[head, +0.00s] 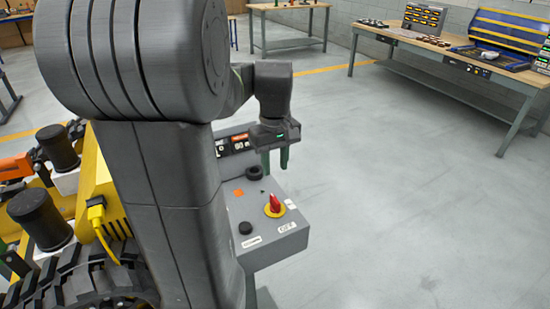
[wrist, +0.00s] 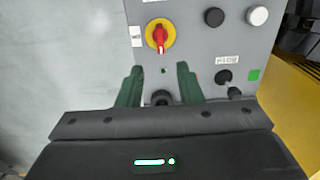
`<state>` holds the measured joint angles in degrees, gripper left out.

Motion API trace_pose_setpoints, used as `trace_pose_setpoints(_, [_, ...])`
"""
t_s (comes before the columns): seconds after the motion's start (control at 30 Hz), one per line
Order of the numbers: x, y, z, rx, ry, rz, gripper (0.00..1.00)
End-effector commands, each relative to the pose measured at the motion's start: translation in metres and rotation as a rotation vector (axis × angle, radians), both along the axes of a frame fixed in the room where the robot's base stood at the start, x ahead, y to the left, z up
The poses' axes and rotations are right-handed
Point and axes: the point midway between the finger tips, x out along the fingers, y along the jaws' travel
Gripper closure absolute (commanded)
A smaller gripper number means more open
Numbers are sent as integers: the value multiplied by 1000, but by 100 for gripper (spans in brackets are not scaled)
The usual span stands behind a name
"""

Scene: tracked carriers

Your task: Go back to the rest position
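My gripper (head: 277,160) hangs pointing down over the grey control box (head: 272,240) in the head view. In the wrist view its two green fingers (wrist: 158,85) stand apart with nothing between them. The box carries a red rotary switch on a yellow disc (head: 274,206), which also shows in the wrist view (wrist: 160,36) beyond the fingertips. A dark round knob (wrist: 162,97) shows low between the fingers; I cannot tell its distance from them. My arm hides part of the box in the head view.
Tracked carriers with yellow bodywork (head: 93,170) and black tracks (head: 80,280) stand at the left, close to my arm. A workbench (head: 440,50) with cases and parts stands at the back right. Another bench (head: 290,42) is at the back. The floor (head: 400,200) at right is clear.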

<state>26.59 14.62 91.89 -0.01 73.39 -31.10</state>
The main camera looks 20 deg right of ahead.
Motion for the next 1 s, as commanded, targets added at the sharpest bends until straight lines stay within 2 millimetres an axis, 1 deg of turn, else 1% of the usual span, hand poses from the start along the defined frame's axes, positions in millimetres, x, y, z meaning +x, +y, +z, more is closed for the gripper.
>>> trace_pose_setpoints(0.1, [0, 0, 9, 0, 0, 0, 67])
trace_pose_setpoints(0.2, [0, 0, 12, 0, 0, 0, 67])
trace_pose_setpoints(0.67, [0, 0, 11, 1, 1, 0, 67])
trace_pose_setpoints(0.77, [-1, 0, 5, 2, 3, 0, 67])
trace_pose_setpoints(0.87, [-1, 0, -6, 2, 4, 0, 67])
trace_pose_setpoints(1.0, [-1, 0, -32, 4, 6, 0, 67])
